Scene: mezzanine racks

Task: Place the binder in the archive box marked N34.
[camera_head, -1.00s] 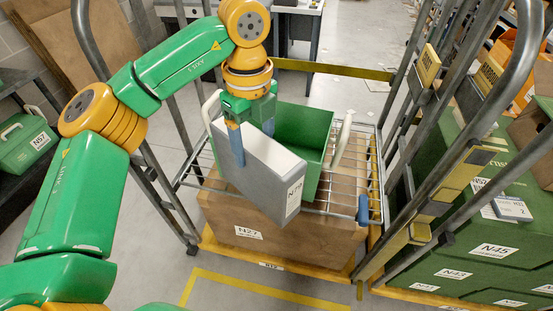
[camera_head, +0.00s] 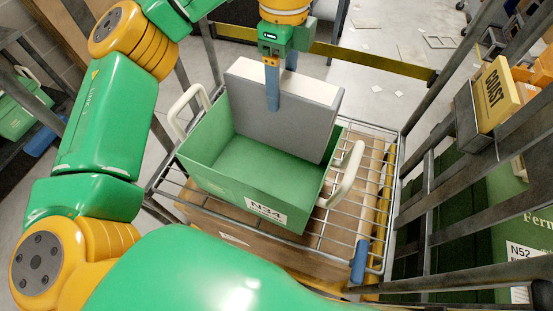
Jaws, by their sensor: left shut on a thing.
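The grey-and-white binder (camera_head: 290,118) hangs upright in my left gripper (camera_head: 279,85), whose blue fingers are shut on its upper edge. The green archive box (camera_head: 215,172) has a white N34 label (camera_head: 266,211) on its near wall and stands on the wire shelf of a cart. The binder is over the far part of the box and hides its far wall. I cannot tell how far its lower edge is below the rim. The near part of the box's inside looks empty. My right gripper is not in view.
The box has pale handles at its left (camera_head: 188,109) and right (camera_head: 346,176) ends. A cardboard box (camera_head: 225,238) lies under the wire shelf (camera_head: 335,226). A yellow bar (camera_head: 375,67) crosses behind. Grey rails and a yellow COAST box (camera_head: 494,95) stand at the right.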

